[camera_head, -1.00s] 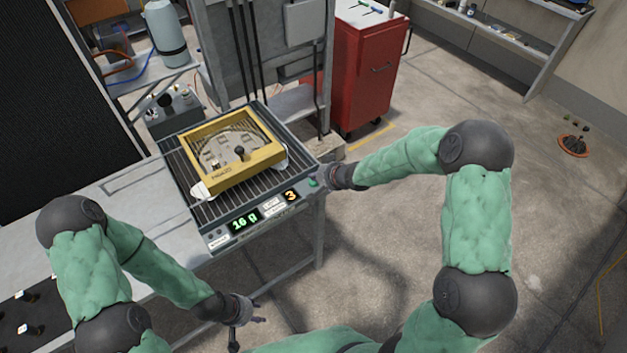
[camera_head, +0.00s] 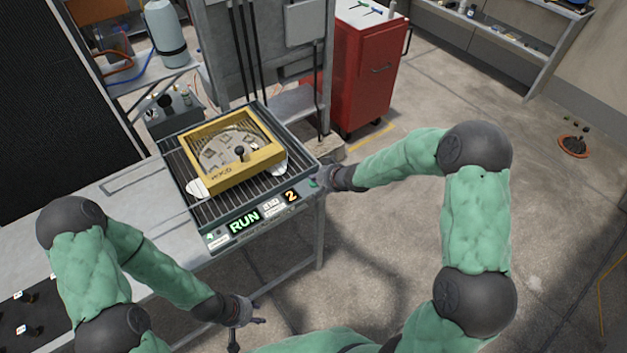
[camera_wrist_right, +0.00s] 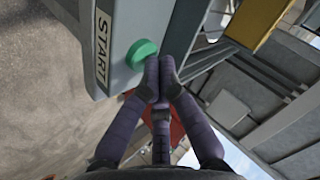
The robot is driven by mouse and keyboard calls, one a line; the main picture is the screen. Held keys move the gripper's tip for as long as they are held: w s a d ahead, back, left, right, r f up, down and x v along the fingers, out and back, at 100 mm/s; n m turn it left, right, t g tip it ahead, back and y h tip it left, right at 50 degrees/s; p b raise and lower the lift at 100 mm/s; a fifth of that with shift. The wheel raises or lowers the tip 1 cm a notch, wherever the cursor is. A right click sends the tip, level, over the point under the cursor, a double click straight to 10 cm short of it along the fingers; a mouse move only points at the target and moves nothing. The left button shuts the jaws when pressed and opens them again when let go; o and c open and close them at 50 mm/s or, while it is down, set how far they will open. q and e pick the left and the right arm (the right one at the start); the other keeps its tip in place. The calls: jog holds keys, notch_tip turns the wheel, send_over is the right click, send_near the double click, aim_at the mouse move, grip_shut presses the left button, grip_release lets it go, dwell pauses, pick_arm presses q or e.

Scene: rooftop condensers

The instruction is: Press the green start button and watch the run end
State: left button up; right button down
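The machine (camera_head: 196,213) is a grey slatted bed with a yellow frame (camera_head: 266,158) on it. Its front display (camera_head: 245,222) reads RUN in green, and an orange digit display (camera_head: 291,196) reads 2. The green start button (camera_wrist_right: 141,54) sits beside a START label (camera_wrist_right: 103,45) in the right wrist view. My right gripper (camera_wrist_right: 160,66) has its fingers together with nothing between them, tips right at the button's edge; whether they touch it I cannot tell. My left gripper (camera_head: 246,325) hangs in front of the bench, its fingers apart and empty.
A bench (camera_head: 115,215) extends left of the machine. A red cabinet (camera_head: 368,75) stands behind it to the right. A grey post with cables (camera_head: 240,50) rises behind the machine. The concrete floor to the right is mostly clear.

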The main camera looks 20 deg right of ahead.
jog(key=shift+r+p, duration=0.95)
jog(key=shift+p, duration=0.15)
jog(key=shift+r, duration=0.1)
notch_tip(320, 180, up, 5)
jog(key=p, duration=0.5)
dwell(0.5)
jog(key=s+a+f+g, duration=0.2)
jog(key=s+f, duration=0.5)
jog(key=s, duration=0.3)
jog(key=s+a+f+n+g+b, duration=0.1)
jog(key=s+a+f+g, duration=0.2)
jog(key=s+f, duration=0.4)
jog(key=s+a+f+g, duration=0.2)
jog(key=s+f, duration=0.4)
jog(key=s, duration=0.8)
jog(key=shift+a+f+g+b, duration=0.35)
jog(key=shift+a+f+g, duration=0.05)
jog(key=shift+a, duration=0.1)
